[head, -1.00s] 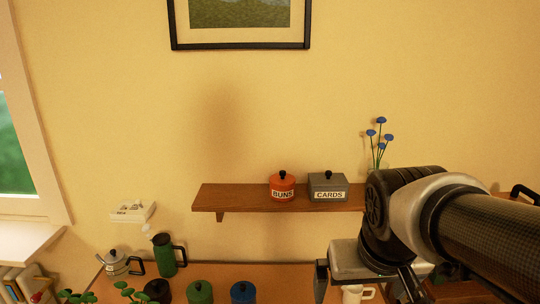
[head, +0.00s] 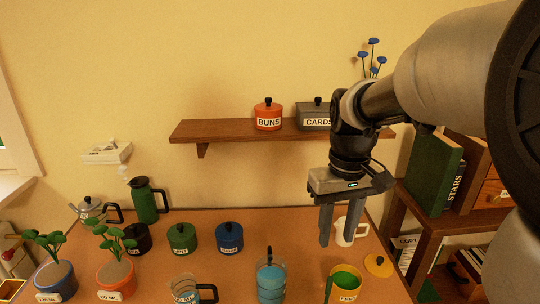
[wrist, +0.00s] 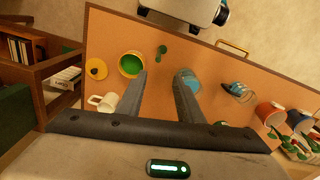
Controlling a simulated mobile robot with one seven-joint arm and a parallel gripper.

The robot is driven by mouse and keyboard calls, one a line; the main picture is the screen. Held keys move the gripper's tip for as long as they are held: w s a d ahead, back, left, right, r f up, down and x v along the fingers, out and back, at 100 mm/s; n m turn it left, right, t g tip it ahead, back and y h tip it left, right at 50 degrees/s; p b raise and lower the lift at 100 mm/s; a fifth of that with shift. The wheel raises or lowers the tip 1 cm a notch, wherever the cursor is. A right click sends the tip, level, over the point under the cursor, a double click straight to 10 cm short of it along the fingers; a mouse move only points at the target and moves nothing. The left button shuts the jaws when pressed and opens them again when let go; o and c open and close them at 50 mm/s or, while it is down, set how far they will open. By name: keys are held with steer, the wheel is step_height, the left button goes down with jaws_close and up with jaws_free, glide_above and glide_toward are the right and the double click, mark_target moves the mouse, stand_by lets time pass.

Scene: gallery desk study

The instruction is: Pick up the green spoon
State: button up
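A small green item, which looks like the green spoon (head: 328,288), is at the front of the desk, just left of a yellow cup (head: 345,286) with green contents. In the wrist view the green spoon (wrist: 161,52) lies between the yellow cup (wrist: 130,65) and a blue cup (wrist: 187,80), beyond my fingertips. It is small and partly cut off in the head view. My gripper (head: 338,240) hangs above the right part of the desk, fingers pointing down. It is open and empty, and its fingers stand apart in the wrist view (wrist: 163,72).
A white mug (head: 346,235) stands close to my gripper. A blue cup (head: 271,283), glass jug (head: 186,290), canisters (head: 183,238) and potted plants (head: 115,275) crowd the desk (head: 225,270). A shelf (head: 240,129) is on the wall behind; a bookcase (head: 440,219) stands right.

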step_height(320, 180, down, 2)
steer(key=b, duration=0.3)
glide_above(327, 293)
steer(key=f, duration=1.1)
steer(key=shift+w+f, duration=0.25)
steer(key=shift+w, duration=0.1)
steer(key=f+b, duration=0.1)
steer(key=f, duration=0.4)
steer(key=shift+d+f, duration=0.1)
steer(key=shift+d, duration=0.1)
jaws_close()
